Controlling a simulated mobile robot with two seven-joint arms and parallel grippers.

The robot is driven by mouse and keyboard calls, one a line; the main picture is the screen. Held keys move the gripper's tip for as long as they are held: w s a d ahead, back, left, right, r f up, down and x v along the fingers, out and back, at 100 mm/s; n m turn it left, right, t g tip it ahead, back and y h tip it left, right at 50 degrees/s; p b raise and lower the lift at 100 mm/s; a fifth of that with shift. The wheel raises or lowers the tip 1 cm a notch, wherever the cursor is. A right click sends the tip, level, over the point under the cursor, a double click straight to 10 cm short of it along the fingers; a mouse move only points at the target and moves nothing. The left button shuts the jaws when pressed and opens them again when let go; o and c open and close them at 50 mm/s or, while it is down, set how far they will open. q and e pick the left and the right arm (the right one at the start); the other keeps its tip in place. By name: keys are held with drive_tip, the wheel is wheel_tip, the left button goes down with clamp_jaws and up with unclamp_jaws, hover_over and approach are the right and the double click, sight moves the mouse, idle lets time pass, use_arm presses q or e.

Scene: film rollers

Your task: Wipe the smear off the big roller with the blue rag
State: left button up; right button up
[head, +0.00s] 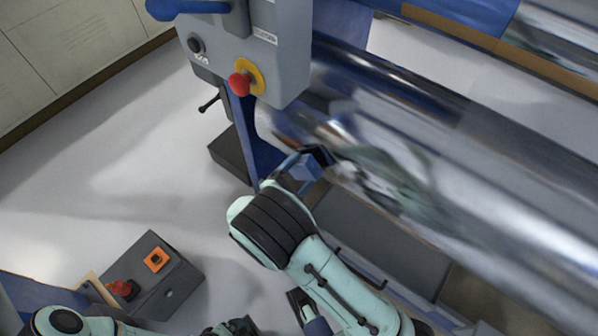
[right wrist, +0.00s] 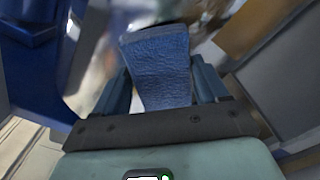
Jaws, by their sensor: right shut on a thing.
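The big roller (head: 480,185) is a shiny metal cylinder crossing the right half of the head view. Its surface carries blurred streaks and reflections of my arm; I cannot make out the smear among them. My right gripper (head: 308,162) is at the roller's lower left part, shut on the blue rag (head: 304,172). In the right wrist view the textured blue rag (right wrist: 160,65) stands between the fingers. I cannot tell whether it touches the roller. My left gripper (head: 306,308) shows only partly at the bottom edge; its jaws are unclear.
A grey control housing (head: 275,40) with a red stop button (head: 239,84) stands at the roller's left end. A dark box (head: 180,285) with a red knob and orange switch is at lower left. Pale floor (head: 130,140) is clear between them. Cabinets (head: 75,45) line the upper left.

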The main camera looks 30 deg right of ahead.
sight(333, 173)
drive_tip(key=shift+x, duration=0.9)
drive_tip(key=shift+s+d+r+p, duration=0.1)
drive_tip(key=shift+s+d+p, duration=0.2)
drive_tip(key=shift+s+p, duration=0.45)
drive_tip(key=shift+s+d+p, duration=0.2)
drive_tip(key=shift+s+d, duration=0.15)
drive_tip(key=shift+s, duration=0.55)
drive_tip(key=shift+s+d+p, duration=0.15)
drive_tip(key=shift+s+d, duration=0.2)
drive_tip(key=shift+s, duration=0.6)
drive_tip(key=shift+s+d+p, duration=0.2)
drive_tip(key=shift+s+d, duration=0.2)
drive_tip(key=shift+s, duration=0.4)
drive_tip(key=shift+s+d+p, duration=0.15)
drive_tip(key=shift+s+d, duration=0.2)
drive_tip(key=shift+s, duration=0.5)
drive_tip(key=shift+s+d, duration=0.3)
drive_tip(key=shift+s, duration=0.4)
drive_tip(key=shift+s+d, duration=0.3)
drive_tip(key=shift+s, duration=0.4)
drive_tip(key=shift+s+d, duration=0.3)
drive_tip(key=shift+s, duration=0.5)
